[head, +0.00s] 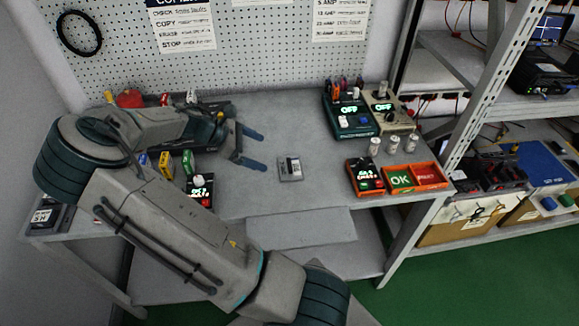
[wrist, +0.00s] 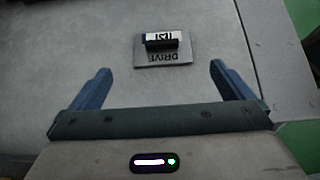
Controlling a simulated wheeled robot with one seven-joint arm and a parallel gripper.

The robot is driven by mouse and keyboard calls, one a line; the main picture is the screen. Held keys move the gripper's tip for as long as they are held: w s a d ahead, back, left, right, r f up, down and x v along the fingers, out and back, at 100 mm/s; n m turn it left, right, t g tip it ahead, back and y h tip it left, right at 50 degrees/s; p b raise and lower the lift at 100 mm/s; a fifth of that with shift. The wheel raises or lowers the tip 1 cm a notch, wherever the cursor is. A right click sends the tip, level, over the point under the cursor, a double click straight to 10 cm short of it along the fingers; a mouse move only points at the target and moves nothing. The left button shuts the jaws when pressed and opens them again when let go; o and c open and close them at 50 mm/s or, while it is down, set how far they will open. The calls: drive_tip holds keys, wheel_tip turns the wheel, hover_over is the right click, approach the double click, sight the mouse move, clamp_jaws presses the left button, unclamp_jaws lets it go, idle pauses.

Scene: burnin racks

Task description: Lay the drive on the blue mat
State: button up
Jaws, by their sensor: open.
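The drive (head: 290,169) is a small flat grey block lying on the grey bench. In the wrist view the drive (wrist: 178,58) shows the word DRIVE and a white-and-blue TEST label beside a dark strip. My gripper (head: 256,149) is open and empty, to the left of the drive in the head view. In the wrist view my gripper (wrist: 160,70) has its two blue fingers wide apart, with the drive ahead between their lines and touching neither. A flat blue surface that looks like the blue mat (head: 541,163) lies on the rack shelf at the far right.
A red-orange tray (head: 430,175) marked OK, a small display box (head: 363,178) and several pale cylinders stand right of the drive. Two devices reading OFF (head: 350,112) are behind. A rack post (head: 455,130) stands between bench and shelf. Bench around the drive is clear.

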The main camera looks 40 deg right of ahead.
sight(288, 164)
drive_tip(key=x, duration=0.4)
drive_tip(key=shift+s+d+f, duration=0.2)
drive_tip(key=shift+p+x, duration=0.85)
drive_tip(key=shift+x, duration=1.75)
drive_tip(key=shift+a+f, duration=0.15)
drive_tip(key=shift+a, duration=0.05)
drive_tip(key=c, duration=0.9)
drive_tip(key=shift+o, duration=0.2)
